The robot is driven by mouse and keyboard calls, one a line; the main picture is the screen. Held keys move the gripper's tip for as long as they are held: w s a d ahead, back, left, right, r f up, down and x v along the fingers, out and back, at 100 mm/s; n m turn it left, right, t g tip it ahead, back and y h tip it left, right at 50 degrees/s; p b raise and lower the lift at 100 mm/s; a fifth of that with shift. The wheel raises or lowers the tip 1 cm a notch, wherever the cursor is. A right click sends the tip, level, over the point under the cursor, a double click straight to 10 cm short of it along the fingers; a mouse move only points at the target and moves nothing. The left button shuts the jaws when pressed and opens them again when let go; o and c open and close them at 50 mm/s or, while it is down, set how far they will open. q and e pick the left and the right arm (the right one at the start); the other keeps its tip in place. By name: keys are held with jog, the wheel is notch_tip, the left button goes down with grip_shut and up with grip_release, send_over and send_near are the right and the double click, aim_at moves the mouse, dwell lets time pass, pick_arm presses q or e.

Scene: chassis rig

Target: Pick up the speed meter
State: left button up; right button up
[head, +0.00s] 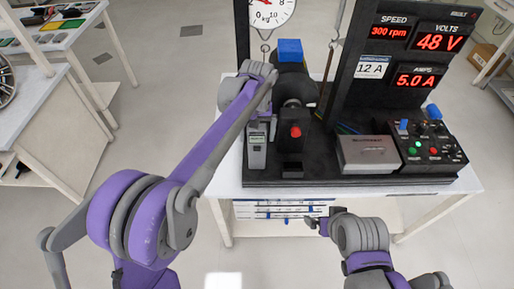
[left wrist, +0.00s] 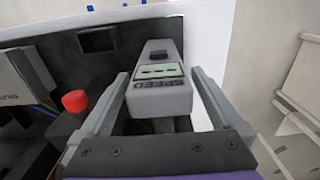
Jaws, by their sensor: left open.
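A red knob (head: 295,131) on a black block stands right beside the meter and also shows in the left wrist view (left wrist: 75,101). A grey box (head: 368,153) and a control box (head: 432,150) stand further right. A dial scale (head: 268,12) hangs above.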

pick_arm(q)
grip_shut()
dwell(0.3)
notch_tip(320, 180, up, 10)
jog(key=shift+r, duration=0.1)
pick_arm(e)
jog(key=shift+w+r, duration=0.15)
jog(key=shift+r, duration=0.25)
pick_arm(q)
jog(key=shift+f, duration=0.2)
pick_arm(e)
jog(key=shift+f, duration=0.1)
pick_arm(q)
jog(key=shift+f+b, duration=1.9)
jog(key=shift+f, duration=3.05)
pick_arm(e)
notch_tip(320, 180, down, 6)
jog(key=s, duration=0.2)
pick_arm(q)
jog(key=shift+s+f, duration=0.1)
pick_arm(e)
jog(key=shift+s, duration=0.1)
jog(key=shift+c, duration=0.2)
